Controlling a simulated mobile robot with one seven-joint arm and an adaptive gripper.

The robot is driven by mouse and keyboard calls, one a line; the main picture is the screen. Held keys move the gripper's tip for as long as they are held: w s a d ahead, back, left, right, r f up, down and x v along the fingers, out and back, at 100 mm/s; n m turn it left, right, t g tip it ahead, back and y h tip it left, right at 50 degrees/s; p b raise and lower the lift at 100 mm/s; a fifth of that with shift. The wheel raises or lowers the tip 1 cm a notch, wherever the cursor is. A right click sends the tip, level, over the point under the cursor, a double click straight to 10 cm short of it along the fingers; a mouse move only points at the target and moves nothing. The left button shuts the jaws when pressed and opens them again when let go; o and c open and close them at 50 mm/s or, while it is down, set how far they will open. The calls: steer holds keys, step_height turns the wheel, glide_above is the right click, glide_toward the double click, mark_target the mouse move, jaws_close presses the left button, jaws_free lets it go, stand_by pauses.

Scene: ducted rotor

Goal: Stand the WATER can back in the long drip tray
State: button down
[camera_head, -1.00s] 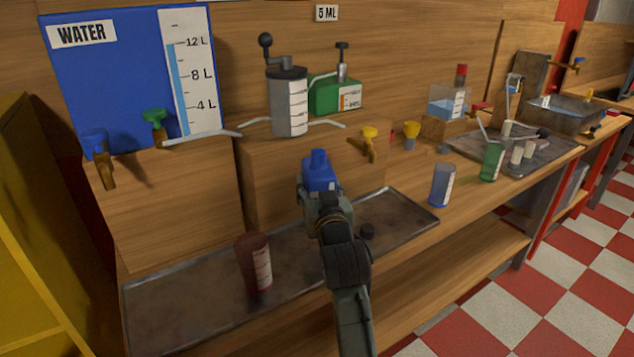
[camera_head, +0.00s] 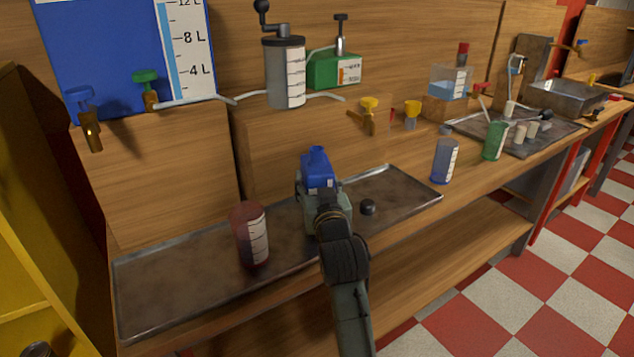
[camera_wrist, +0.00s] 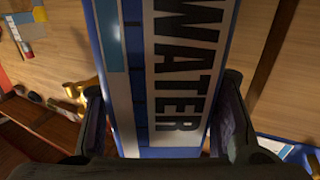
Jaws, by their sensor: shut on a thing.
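The blue WATER can (camera_head: 318,172) is in my gripper (camera_head: 320,190), above the middle of the long drip tray (camera_head: 170,305) in the head view. In the wrist view the can's white WATER label (camera_wrist: 187,70) fills the space between both fingers, which are shut on its sides. The can's narrow neck points up in the head view. My gripper hides its lower part, so I cannot tell whether its base touches the tray. A dark red translucent bottle (camera_head: 251,238) stands in the tray to the left of my gripper. A small dark cap (camera_head: 367,207) lies in the tray to the right.
A blue bottle (camera_head: 444,160) and a green bottle (camera_head: 494,141) stand right of the tray. A big blue tank (camera_head: 95,50) with taps and a grey cranked cylinder (camera_head: 286,75) stand behind. The tray's left part is bare.

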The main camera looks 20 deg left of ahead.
steer(key=shift+f+b, duration=0.5)
steer(key=shift+f, duration=0.05)
stand_by(0.4)
steer(key=c, duration=0.9)
jaws_free()
steer(key=o, duration=0.3)
steer(key=shift+f, duration=0.15)
